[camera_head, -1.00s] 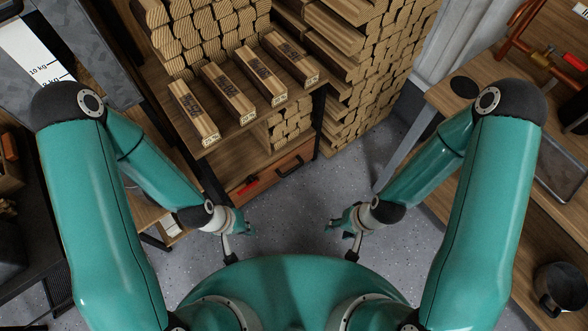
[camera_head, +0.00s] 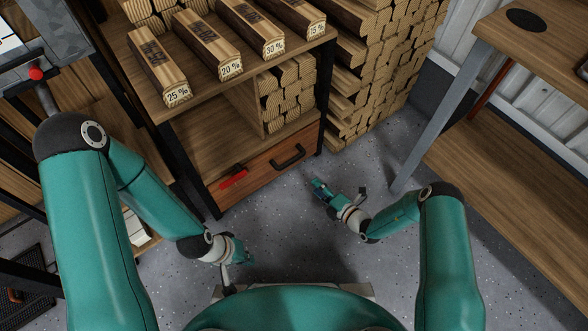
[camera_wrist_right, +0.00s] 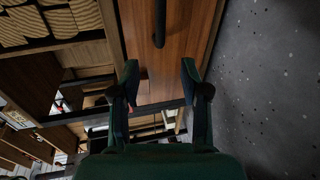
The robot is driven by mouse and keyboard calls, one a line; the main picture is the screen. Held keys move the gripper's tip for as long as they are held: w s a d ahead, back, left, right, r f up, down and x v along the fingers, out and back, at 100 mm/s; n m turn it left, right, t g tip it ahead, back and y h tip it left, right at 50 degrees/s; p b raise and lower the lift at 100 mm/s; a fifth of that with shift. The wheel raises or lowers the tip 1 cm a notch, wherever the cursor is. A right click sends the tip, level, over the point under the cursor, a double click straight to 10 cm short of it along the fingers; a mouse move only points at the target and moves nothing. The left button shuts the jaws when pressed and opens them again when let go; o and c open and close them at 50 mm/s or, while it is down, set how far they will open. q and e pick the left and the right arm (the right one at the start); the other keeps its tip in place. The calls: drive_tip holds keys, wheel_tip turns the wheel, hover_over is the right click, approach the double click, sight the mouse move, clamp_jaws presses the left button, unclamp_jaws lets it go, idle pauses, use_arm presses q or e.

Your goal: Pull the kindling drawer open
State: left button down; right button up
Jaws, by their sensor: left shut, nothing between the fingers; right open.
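The kindling drawer (camera_head: 258,174) is a wooden front with a black bar handle (camera_head: 288,157), low in the shelf unit, and it looks shut. In the right wrist view the drawer front (camera_wrist_right: 183,45) runs up the middle, with its dark handle (camera_wrist_right: 160,22) at the top. My right gripper (camera_head: 320,188) is open and empty, in front of and below the handle, apart from it. Its two fingers show in the right wrist view (camera_wrist_right: 160,75) with nothing between them. My left gripper (camera_head: 236,280) is shut and empty, low at the left near my base, away from the drawer.
A red-handled object (camera_head: 233,178) is at the drawer front's left part. Labelled wood pieces (camera_head: 205,45) lie on the shelf above. Stacked firewood (camera_head: 375,70) stands right of the unit. A workbench leg (camera_head: 440,115) stands at the right. The floor (camera_head: 300,235) before the drawer is clear.

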sight(294, 161)
drive_tip(key=shift+m+t+h, duration=0.3)
drive_tip(key=shift+m+t, duration=0.1)
drive_tip(key=shift+m, duration=0.1)
drive_tip(key=b+x, duration=0.2)
drive_tip(key=x, duration=0.3)
drive_tip(key=b+x, duration=0.3)
drive_tip(key=x, duration=0.2)
drive_tip(key=d+f+b+x, duration=0.1)
drive_tip(key=b+x, duration=0.1)
drive_tip(key=x, duration=0.4)
drive_tip(key=shift+w+d, duration=0.1)
drive_tip(key=shift+w, duration=0.25)
drive_tip(key=shift+w+a+r+b, duration=0.1)
drive_tip(key=shift+w+a+b, duration=0.2)
drive_tip(key=shift+w+b, duration=0.15)
clamp_jaws()
drive_tip(key=shift+d, duration=0.15)
